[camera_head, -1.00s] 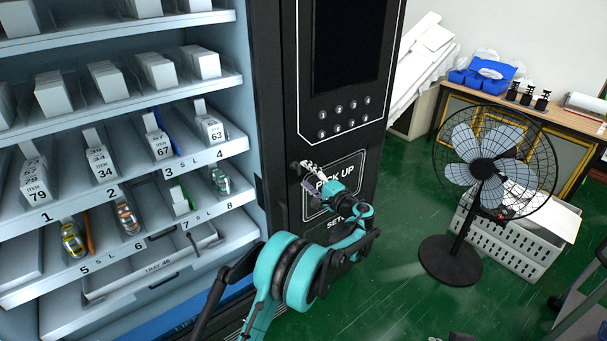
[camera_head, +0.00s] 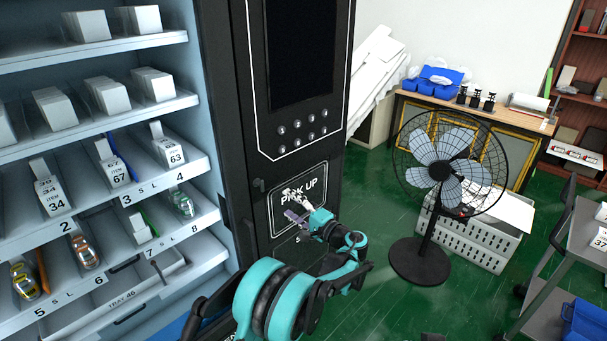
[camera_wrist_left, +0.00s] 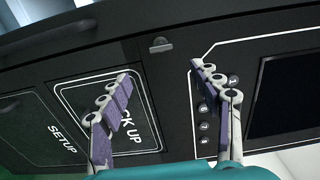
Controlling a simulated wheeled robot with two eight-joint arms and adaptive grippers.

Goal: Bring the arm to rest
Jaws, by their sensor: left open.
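My left gripper (camera_head: 293,205) is in front of the vending machine's black front panel, over the "PICK UP" door (camera_head: 298,194). Its teal arm comes up from the bottom of the head view. In the left wrist view the two fingers of my left gripper (camera_wrist_left: 162,95) are spread wide with nothing between them. The "PICK UP" door (camera_wrist_left: 75,95) and a small dark latch (camera_wrist_left: 160,46) show beyond the fingers. Whether the fingers touch the panel cannot be told. My right gripper is not in view.
A grey cart (camera_head: 575,250) is at far right. Green floor lies open between machine and fan.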

